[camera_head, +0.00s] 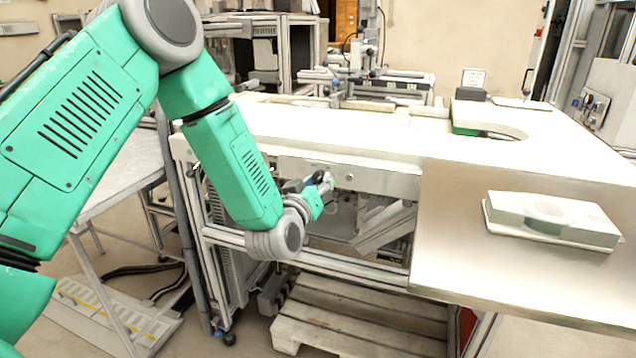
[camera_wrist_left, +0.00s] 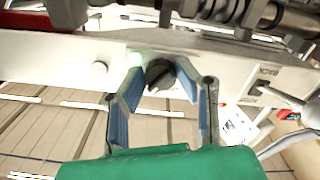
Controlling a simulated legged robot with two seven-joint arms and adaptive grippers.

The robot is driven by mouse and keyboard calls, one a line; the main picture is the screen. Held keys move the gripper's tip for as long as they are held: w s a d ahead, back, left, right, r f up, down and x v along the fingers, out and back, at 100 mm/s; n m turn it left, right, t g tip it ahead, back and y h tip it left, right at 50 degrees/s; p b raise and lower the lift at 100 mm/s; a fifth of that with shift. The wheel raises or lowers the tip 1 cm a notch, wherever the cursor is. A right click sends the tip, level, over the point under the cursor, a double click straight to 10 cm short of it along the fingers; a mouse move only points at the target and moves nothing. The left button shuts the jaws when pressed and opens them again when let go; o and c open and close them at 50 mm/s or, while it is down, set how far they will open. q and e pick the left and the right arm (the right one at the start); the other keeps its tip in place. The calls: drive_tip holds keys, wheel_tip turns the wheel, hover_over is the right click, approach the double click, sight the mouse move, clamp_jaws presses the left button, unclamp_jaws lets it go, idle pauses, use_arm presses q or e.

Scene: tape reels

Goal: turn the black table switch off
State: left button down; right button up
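The black table switch (camera_wrist_left: 160,75) is a round knob with a raised grip. It sits on the pale front rail of the table, in the upper middle of the left wrist view. My left gripper (camera_wrist_left: 160,84) is open, with one blue-padded finger on each side of the knob. Small gaps seem to show between the pads and the knob; contact is not clear. In the head view my left gripper (camera_head: 318,189) is at the table's front rail (camera_head: 375,181), where it mostly hides the switch. My right gripper is not in view.
A white box (camera_head: 553,217) lies on the metal tabletop at right. A wooden pallet (camera_head: 350,318) is below the table. A grey side table (camera_head: 112,172) stands at left.

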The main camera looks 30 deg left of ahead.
use_arm(q)
drive_tip(key=shift+n, duration=0.3)
drive_tip(key=n, duration=0.3)
drive_tip(key=n+b, duration=0.1)
drive_tip(key=n, duration=0.2)
drive_tip(key=shift+f+n, duration=0.1)
drive_tip(key=shift+n, duration=0.3)
drive_tip(key=n+b, duration=0.2)
drive_tip(key=n, duration=0.4)
drive_tip(key=shift+n+b, duration=0.3)
drive_tip(key=shift+n, duration=0.1)
drive_tip(key=c, duration=1.2)
unclamp_jaws()
drive_tip(key=shift+s, duration=0.1)
drive_tip(key=shift+a, duration=0.1)
